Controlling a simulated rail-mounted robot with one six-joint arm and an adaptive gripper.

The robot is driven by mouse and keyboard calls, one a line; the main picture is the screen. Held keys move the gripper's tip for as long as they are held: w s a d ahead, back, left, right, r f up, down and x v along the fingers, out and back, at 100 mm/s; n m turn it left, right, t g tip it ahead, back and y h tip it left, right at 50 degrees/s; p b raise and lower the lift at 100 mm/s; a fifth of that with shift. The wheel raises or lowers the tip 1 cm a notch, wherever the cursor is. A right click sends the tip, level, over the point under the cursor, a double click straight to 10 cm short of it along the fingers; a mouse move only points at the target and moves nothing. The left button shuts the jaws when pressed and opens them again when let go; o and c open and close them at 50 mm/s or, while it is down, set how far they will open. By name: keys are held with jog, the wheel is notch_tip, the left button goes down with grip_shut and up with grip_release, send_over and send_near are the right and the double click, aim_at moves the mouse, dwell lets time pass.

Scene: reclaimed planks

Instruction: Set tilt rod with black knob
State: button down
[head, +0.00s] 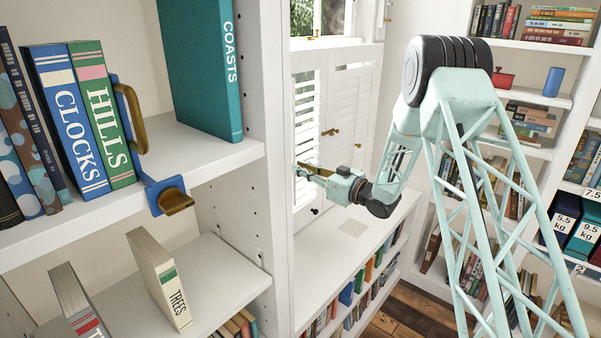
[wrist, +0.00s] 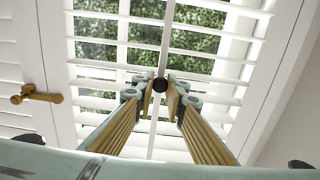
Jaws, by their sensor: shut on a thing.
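The white shutter panel (wrist: 85,72) fills the wrist view. Its slats are parted, and green foliage shows between them. A white tilt rod (wrist: 166,45) runs down the middle of the slats. The round black knob (wrist: 160,85) sits on the rod between the tips of my gripper (wrist: 160,95), which is shut on it. In the head view, my gripper (head: 303,170) reaches left to the louvred shutter (head: 306,105) by the window; the held knob cannot be made out there.
A brass latch (wrist: 36,95) is on the neighbouring panel in the wrist view. A white sill-top (head: 330,260) lies below my arm. More bookshelves (head: 527,45) stand right.

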jog(key=shift+r, duration=0.25)
jog(key=c, duration=2.6)
grip_release()
jog(key=shift+o, duration=0.2)
jog(key=v, duration=1.2)
